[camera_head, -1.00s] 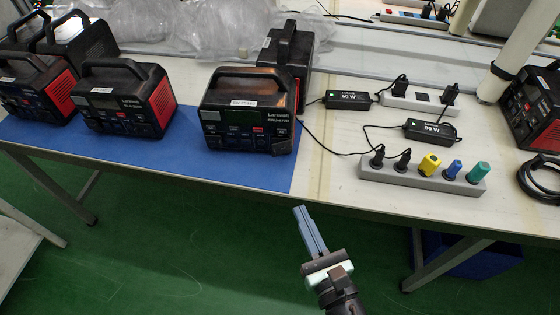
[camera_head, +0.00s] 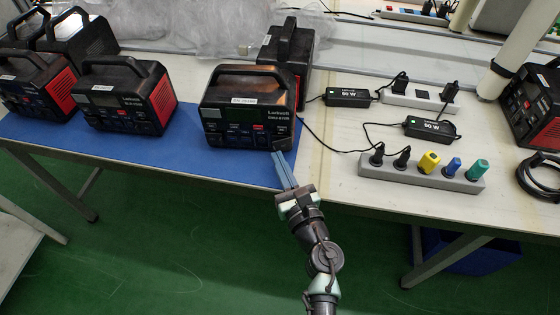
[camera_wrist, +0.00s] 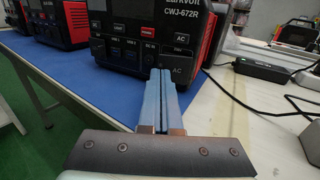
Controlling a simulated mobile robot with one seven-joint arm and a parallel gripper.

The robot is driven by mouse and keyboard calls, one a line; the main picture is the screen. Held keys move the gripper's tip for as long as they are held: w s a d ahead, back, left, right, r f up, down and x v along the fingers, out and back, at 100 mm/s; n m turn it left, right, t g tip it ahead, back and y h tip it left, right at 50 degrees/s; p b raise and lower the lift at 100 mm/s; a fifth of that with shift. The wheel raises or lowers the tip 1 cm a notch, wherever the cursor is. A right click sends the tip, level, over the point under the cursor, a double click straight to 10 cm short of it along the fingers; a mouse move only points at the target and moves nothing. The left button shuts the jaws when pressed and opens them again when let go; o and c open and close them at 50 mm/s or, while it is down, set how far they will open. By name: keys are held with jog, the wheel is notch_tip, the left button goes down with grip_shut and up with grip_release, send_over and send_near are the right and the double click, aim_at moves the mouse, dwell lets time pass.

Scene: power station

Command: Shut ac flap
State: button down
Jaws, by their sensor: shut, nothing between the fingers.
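In the wrist view the fingertips (camera_wrist: 161,78) overlap the panel's lower edge; contact is unclear.
Other power stations (camera_head: 125,97) stand to the left on the blue mat (camera_head: 190,150), and one (camera_head: 290,45) stands behind. Power adapters (camera_head: 348,97) and a grey power strip (camera_head: 420,175) with several plugs lie to the right. The front table edge runs beneath my arm.

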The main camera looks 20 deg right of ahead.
jog(key=shift+w+a+b, duration=0.25)
jog(key=shift+w+a, duration=0.15)
jog(key=shift+w, duration=0.25)
jog(key=shift+w+a+b, duration=0.25)
jog(key=shift+w+a, duration=0.15)
jog(key=shift+w, duration=0.2)
